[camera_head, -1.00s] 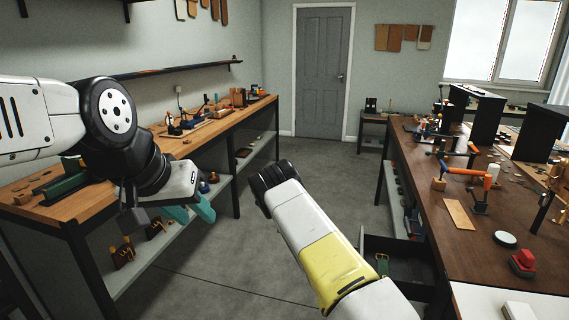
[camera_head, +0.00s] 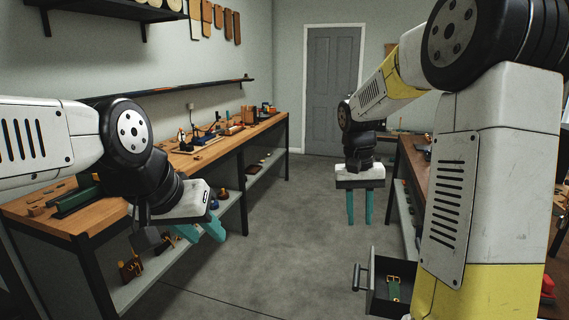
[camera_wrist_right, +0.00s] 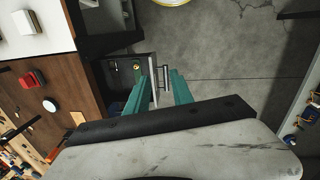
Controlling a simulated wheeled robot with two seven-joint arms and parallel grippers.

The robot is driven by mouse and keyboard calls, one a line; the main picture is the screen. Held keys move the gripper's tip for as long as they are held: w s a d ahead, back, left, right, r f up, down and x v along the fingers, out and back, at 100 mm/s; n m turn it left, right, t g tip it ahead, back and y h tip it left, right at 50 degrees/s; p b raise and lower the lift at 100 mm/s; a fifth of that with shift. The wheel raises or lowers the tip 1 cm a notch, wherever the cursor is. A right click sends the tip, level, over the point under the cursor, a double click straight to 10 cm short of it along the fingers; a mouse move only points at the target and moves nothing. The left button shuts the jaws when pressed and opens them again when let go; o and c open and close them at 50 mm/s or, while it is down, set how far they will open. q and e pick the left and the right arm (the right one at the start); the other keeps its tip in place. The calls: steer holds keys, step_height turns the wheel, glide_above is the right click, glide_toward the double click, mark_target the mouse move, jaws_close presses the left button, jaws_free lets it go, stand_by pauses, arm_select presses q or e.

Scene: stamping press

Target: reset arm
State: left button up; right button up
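My left gripper (camera_head: 205,232) hangs at the left in the head view, in front of the left workbench, with its teal fingers angled down to the right. Its fingers look slightly apart, with nothing seen between them. My right gripper (camera_head: 360,207) hangs in the aisle in the middle of the head view, pointing down, its two teal fingers apart and empty. In the right wrist view its fingers (camera_wrist_right: 166,88) are spread above an open drawer and the floor. My right arm covers much of the right side of the head view.
An open drawer (camera_head: 381,303) with a green strap (camera_head: 393,287) juts from the right workbench (camera_wrist_right: 62,75). The left workbench (camera_head: 75,222) carries tools and has a lower shelf. The grey floor (camera_head: 285,235) between the benches is clear. A grey door (camera_head: 333,90) is at the back.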

steer(key=s+a+r+n+t+y, duration=0.1)
steer(key=s+a+r+t, duration=0.1)
steer(key=s, duration=0.7)
steer(key=s+a+r+n+t+y, duration=0.1)
steer(key=s+r+t, duration=0.3)
steer(key=s, duration=0.4)
steer(key=shift+s+a+r+t+y, duration=0.4)
steer(key=shift+a+r+y, duration=0.25)
steer(key=shift+r+y, duration=0.05)
